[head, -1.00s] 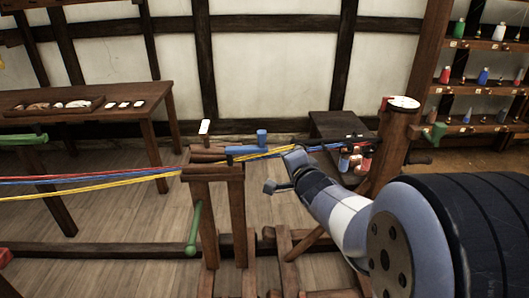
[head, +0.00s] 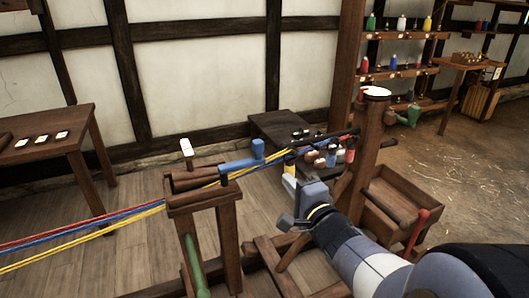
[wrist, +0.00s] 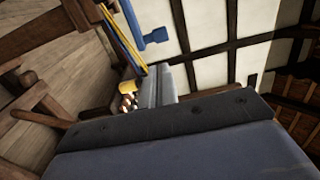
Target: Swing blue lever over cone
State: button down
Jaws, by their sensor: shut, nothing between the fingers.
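The blue lever (head: 240,164) lies flat on top of a wooden trestle, with an upright blue knob (head: 258,148) near its right end. The lever also shows at the top of the wrist view (wrist: 154,36).
Red, blue and yellow ropes (head: 100,226) run from the left across the trestle (head: 205,195) towards a wooden post (head: 371,140). A green handle (head: 194,265) hangs at the trestle. A low dark table (head: 275,125) stands behind, and a red-handled lever (head: 418,228) is at right.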

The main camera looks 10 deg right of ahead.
aim_at(261, 148)
dwell(0.4)
jog(key=b+x, duration=0.1)
jog(key=x, duration=1.3)
jog(key=shift+d, duration=0.15)
jog(key=shift+w+r, duration=0.1)
